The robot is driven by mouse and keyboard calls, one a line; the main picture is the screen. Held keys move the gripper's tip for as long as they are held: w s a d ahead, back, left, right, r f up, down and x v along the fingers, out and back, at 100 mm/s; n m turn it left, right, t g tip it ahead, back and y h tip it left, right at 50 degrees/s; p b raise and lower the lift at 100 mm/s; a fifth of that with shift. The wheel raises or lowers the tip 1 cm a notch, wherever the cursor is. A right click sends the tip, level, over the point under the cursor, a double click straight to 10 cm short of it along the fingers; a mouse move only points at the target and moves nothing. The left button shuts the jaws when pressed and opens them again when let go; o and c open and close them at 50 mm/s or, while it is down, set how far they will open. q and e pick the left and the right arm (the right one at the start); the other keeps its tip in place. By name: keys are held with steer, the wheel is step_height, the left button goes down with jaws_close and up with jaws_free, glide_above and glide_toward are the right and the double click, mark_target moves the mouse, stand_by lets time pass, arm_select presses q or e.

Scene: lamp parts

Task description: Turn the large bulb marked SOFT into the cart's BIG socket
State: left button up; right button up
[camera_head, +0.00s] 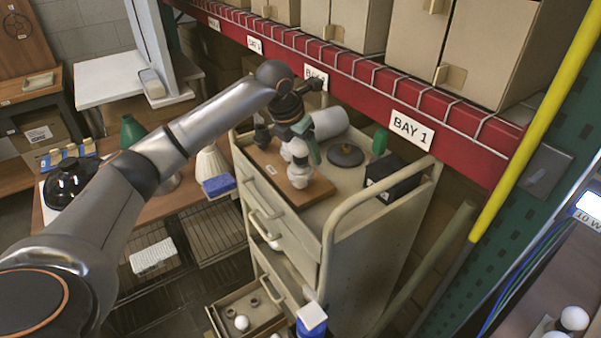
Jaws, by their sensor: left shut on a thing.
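My left gripper (300,139) reaches over the top of the beige cart (334,215) and points down. It is shut on a white bulb (297,150); the fingers and wrist partly hide it. No marking on the bulb can be read. Right below it are white rounded pieces (299,177) on a brown wooden board (262,165) on the cart top. I cannot tell whether the held bulb touches them. No socket label can be read. My right gripper is not in view.
The cart top also holds a white cylinder (331,122), a dark round disc (345,154), a green piece (379,141) and a black box (393,181). A red shelf beam (365,92) runs behind. An open drawer (255,310) holds small parts. A bench with a dark dome (68,180) stands left.

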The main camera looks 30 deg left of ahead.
arm_select(q)
steer(key=shift+s+f, duration=0.15)
steer(key=shift+f, duration=0.25)
steer(key=o, duration=0.8)
steer(key=shift+o, duration=1.1)
steer(key=shift+r, duration=0.15)
